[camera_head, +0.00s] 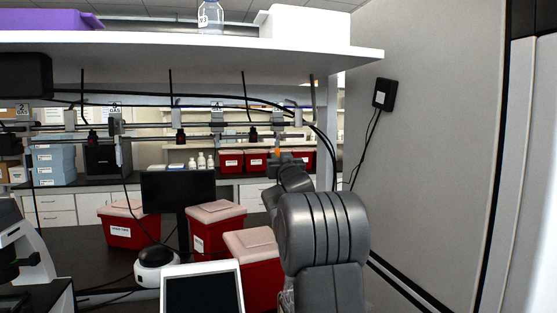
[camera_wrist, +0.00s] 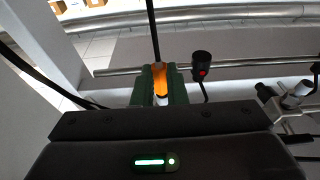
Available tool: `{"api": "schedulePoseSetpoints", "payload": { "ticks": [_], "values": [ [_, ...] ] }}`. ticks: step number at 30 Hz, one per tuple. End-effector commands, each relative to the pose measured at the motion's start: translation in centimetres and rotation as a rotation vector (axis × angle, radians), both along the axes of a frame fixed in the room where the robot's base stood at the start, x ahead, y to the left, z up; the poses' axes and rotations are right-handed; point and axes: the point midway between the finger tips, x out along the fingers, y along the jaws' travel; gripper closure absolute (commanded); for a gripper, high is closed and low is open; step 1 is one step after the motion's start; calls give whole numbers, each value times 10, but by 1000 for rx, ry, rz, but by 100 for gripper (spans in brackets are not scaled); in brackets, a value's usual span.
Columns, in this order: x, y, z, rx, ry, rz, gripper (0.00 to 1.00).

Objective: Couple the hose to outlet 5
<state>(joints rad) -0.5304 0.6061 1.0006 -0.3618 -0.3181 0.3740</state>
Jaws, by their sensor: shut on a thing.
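My gripper (camera_wrist: 160,88) has green fingers shut on an orange connector in the wrist view (camera_wrist: 160,78). A dark hose (camera_wrist: 153,30) runs up from it and a pale end shows below. In the head view the orange connector (camera_head: 277,152) is a small spot at the tip of my arm, below the rail. The numbered gas outlets are on the rail under the shelf; a gas sign (camera_head: 277,104) hangs above my gripper, its number unclear. A metal fitting with a pale knob (camera_wrist: 296,94) is to the right in the wrist view. The connector appears apart from that fitting.
Black cables (camera_head: 318,132) hang near the shelf's right end, beside the wall panel (camera_head: 425,180). Red bins (camera_head: 215,228), a monitor (camera_head: 178,192) and a tablet (camera_head: 202,292) stand below.

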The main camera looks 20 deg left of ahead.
Motion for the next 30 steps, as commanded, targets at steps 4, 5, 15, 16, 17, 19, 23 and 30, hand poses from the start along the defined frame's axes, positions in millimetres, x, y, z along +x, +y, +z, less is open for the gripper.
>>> {"api": "schedulePoseSetpoints", "payload": {
  "ticks": [4,5,15,16,17,19,23,30],
  "values": [
    [0,0,1,0,0,0,100],
    [0,0,2,0,0,0,100],
    [0,0,5,0,0,0,84],
    [0,0,5,0,0,0,78],
    [0,0,5,0,0,0,72],
    [0,0,5,0,0,0,62],
    [0,0,5,0,0,0,62],
    [-4,-3,3,1,-1,0,62]
  ]
}}
